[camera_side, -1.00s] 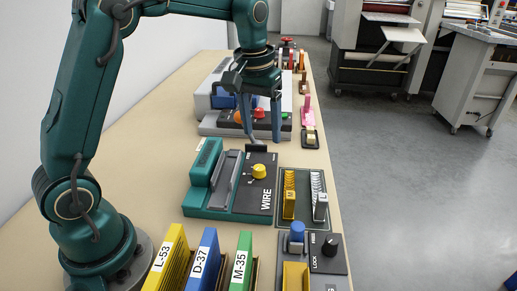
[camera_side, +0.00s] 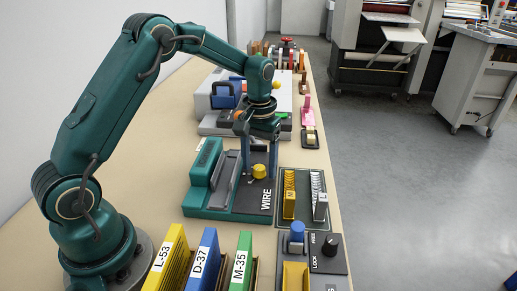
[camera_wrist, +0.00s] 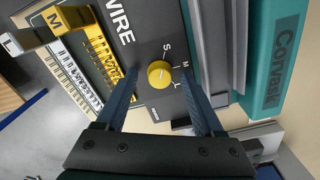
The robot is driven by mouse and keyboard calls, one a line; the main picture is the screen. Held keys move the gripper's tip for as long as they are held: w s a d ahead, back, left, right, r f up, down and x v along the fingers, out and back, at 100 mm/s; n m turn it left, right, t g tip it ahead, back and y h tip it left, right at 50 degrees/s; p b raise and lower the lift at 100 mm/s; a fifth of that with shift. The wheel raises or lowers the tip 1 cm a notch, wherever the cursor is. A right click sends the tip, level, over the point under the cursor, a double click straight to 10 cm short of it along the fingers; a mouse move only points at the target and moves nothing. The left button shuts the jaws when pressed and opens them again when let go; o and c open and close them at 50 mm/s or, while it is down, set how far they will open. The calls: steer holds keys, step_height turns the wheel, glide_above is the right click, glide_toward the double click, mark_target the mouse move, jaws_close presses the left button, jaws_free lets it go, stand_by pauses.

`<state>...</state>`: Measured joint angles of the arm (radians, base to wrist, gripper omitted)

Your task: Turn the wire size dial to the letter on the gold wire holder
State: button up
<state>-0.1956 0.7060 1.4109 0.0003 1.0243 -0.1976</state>
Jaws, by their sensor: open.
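The yellow wire size dial (camera_side: 259,172) sits on the black WIRE panel (camera_side: 262,198) of the teal binding machine (camera_side: 205,212). In the wrist view the dial (camera_wrist: 159,73) has the letters S, M and L printed around one side. I cannot tell surely which letter its mark faces. The gold wire holder (camera_side: 289,207) stands right of the panel; its block (camera_wrist: 58,18) bears an M in the wrist view. My gripper (camera_side: 259,168) is open and points down over the dial, one finger on each side. In the wrist view my gripper (camera_wrist: 159,76) shows gaps between both fingers and the dial.
A silver wire holder (camera_side: 320,207) marked L stands beside the gold one in a dark tray (camera_side: 304,224). A panel with a blue knob (camera_side: 297,230) and a black LOCK knob (camera_side: 331,244) is in front. Labelled binders (camera_side: 205,262) stand at front left. A grey machine (camera_side: 217,124) is behind.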

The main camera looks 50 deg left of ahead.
jaws_close()
steer(key=shift+m, duration=0.4)
steer(key=m, duration=0.5)
steer(key=shift+m, duration=0.3)
steer(key=m, duration=0.5)
steer(key=shift+m, duration=0.4)
jaws_free()
